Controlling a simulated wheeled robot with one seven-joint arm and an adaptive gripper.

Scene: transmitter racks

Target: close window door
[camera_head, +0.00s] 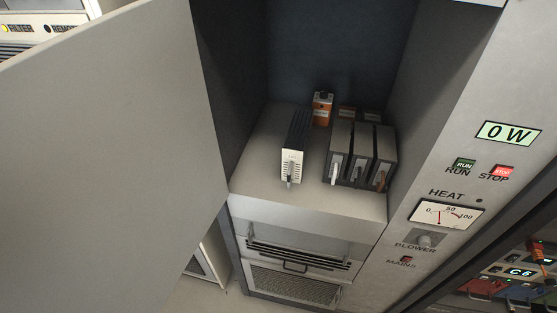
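The door (115,130) is a large plain grey panel on the left of the head view. It stands open, swung out from the left side of a cabinet compartment. No window shows in the part of it that I see. The compartment is open at the front, with a dark back wall (340,45) and a light shelf (262,160). My gripper is not in view.
On the shelf stand a separate module (294,150), a group of dark modules (360,150) and an orange item (322,108). The control panel (440,160) is at the right. A vented drawer front (295,258) lies below.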

